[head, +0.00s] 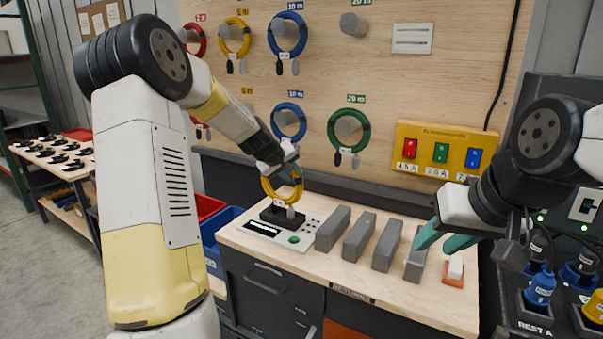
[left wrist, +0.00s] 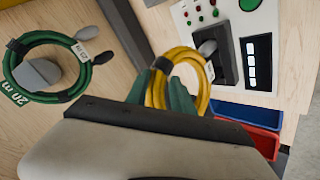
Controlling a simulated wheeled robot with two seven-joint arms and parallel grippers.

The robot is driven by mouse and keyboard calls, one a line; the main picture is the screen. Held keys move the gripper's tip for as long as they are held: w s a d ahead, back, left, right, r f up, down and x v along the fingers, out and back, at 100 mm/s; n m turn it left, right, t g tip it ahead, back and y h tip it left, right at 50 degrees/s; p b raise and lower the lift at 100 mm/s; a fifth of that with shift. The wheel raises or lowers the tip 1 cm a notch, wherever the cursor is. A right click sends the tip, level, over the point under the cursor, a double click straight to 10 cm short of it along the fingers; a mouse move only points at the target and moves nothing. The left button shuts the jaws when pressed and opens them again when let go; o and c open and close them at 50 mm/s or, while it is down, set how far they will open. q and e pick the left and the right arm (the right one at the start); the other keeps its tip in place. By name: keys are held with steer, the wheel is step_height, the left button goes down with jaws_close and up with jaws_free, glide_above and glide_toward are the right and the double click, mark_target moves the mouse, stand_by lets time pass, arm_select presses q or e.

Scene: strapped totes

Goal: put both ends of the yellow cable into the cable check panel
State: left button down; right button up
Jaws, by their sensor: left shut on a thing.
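The yellow cable (head: 283,190) is a coil with a black tie, held upright in my left gripper (head: 290,165). In the left wrist view my left gripper's teal fingers (left wrist: 160,92) are shut on the coil (left wrist: 186,66). The coil is directly over the cable check panel (head: 312,229), a pale plate with a black block, a display and a green button. It also shows in the left wrist view (left wrist: 264,22). A grey cable end (left wrist: 207,47) overlaps the black block; I cannot tell if it is seated. The other end is hidden.
Several grey upright blocks (head: 358,236) and an orange-based white switch (head: 454,270) stand right of the panel. Coiled cables hang on the pegboard, including a green coil (head: 349,130). Blue (head: 213,240) and red bins sit left of the bench. A yellow box (head: 441,146) is on the wall.

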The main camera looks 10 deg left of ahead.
arm_select(q)
steer(key=shift+f, duration=0.3)
steer(key=c, duration=1.1)
jaws_free()
steer(key=shift+o, duration=0.4)
steer(key=shift+s+f, duration=0.1)
steer(key=shift+f, duration=0.05)
steer(key=s+d+r+m+g, duration=0.15)
steer(key=s+r, duration=0.35)
steer(key=s, duration=0.6)
steer(key=s+d+r+m, duration=0.3)
steer(key=s+r, duration=0.2)
steer(key=s, duration=0.6)
steer(key=s+a+f+m+g+y, duration=0.1)
steer(key=s+m, duration=0.1)
steer(key=s, duration=1.6)
steer(key=shift+f, duration=0.4)
